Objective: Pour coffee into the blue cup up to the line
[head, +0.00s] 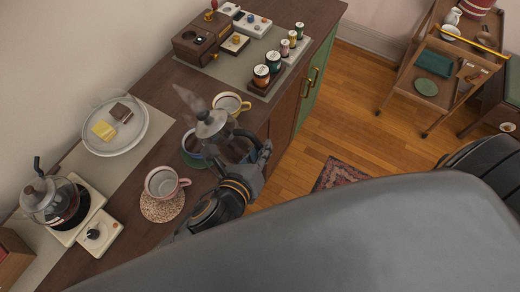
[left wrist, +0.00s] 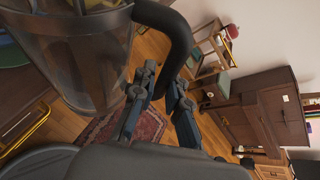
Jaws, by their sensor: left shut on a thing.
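The coffee pot (head: 211,124) has a clear body, a metal lid with a dark knob and a black handle. My left gripper (head: 257,157) is shut on its handle, at the pot's right side. In the left wrist view my left gripper (left wrist: 162,84) is at the black handle (left wrist: 181,40), beside the clear pot body (left wrist: 92,62). My right gripper is not in view.
A yellow-rimmed cup (head: 230,101) stands behind the pot. A pink cup (head: 163,181) sits on a woven coaster (head: 160,208) in front. A glass pot (head: 48,197) stands on a burner at left. A plate (head: 128,141) and several jars further back also occupy the counter.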

